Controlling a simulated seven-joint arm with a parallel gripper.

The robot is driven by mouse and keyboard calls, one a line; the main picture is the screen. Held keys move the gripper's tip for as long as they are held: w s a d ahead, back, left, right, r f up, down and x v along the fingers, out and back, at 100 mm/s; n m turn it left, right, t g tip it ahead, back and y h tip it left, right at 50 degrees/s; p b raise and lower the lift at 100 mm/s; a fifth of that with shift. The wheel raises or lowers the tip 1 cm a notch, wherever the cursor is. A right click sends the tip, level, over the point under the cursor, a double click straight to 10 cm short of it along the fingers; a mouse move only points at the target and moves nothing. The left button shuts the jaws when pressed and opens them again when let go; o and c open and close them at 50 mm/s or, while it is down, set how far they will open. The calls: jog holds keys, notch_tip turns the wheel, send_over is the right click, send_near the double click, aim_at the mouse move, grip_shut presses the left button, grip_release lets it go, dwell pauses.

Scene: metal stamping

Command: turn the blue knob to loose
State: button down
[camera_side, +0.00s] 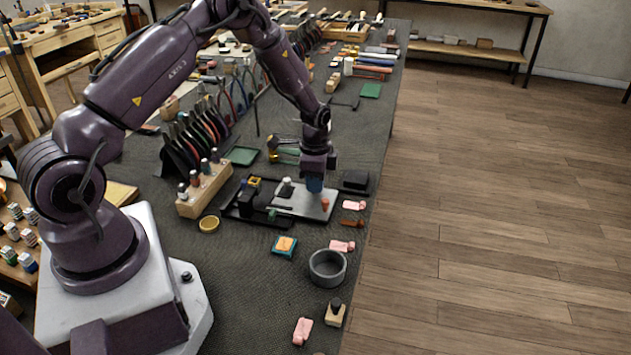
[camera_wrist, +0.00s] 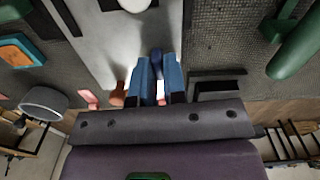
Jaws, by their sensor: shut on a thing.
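My gripper (camera_side: 314,186) points down over the right part of a light metal plate (camera_side: 298,205). Its blue fingers also show in the wrist view (camera_wrist: 159,85), shut around the dark blue knob (camera_wrist: 157,62). The knob sits between the fingertips, and only its top end shows there. In the side view I cannot separate the knob from the blue fingers. Which way the knob is turned, and any loose marking, cannot be made out.
An orange-red knob (camera_side: 325,204) stands on the plate close to my gripper. A white-topped knob (camera_side: 287,183) stands to the left. A black block (camera_side: 356,180) lies at the right, a grey bowl (camera_side: 328,268) in front. Pink pieces (camera_side: 342,246) lie near the bench edge.

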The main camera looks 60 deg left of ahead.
jog(key=n, duration=0.8)
jog(key=shift+a+n, duration=0.1)
jog(key=shift+n, duration=0.3)
jog(key=n, duration=0.4)
jog(key=shift+a+r+n, duration=0.1)
jog(key=shift+n, duration=2)
jog(key=c, duration=1.2)
grip_release()
notch_tip(320, 180, up, 13)
jog(key=shift+f, duration=0.1)
